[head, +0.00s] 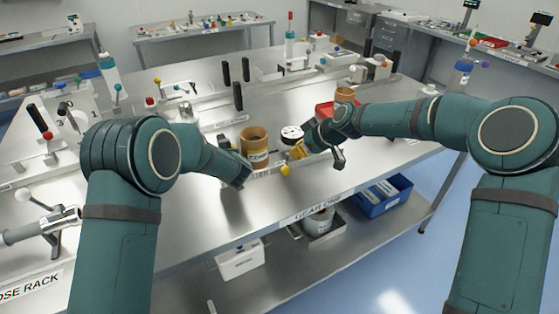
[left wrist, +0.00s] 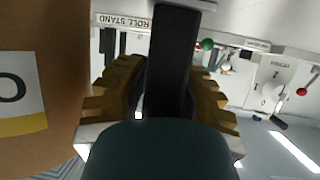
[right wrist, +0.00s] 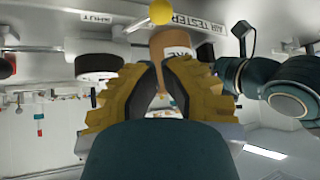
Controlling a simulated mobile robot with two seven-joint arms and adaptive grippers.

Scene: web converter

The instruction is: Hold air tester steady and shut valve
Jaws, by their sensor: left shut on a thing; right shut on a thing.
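A brown cylinder (head: 255,150) with a pale label stands at the front of the bench; its wall fills the left of the left wrist view (left wrist: 42,55). An AIR TESTER label (right wrist: 200,24) and a SHUT label (right wrist: 97,18) show upside down in the right wrist view. My left gripper (left wrist: 170,75) is shut on a black upright handle (left wrist: 172,40), beside the cylinder. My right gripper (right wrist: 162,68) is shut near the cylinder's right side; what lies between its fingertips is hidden. A yellow ball (head: 285,170) sits just beyond those fingertips at the bench's front edge.
A black-and-white round piece (head: 292,132) and a red tray (head: 325,111) lie close to my right gripper. Black posts (head: 238,97) stand behind. A blue bin (head: 383,196) is on the lower shelf.

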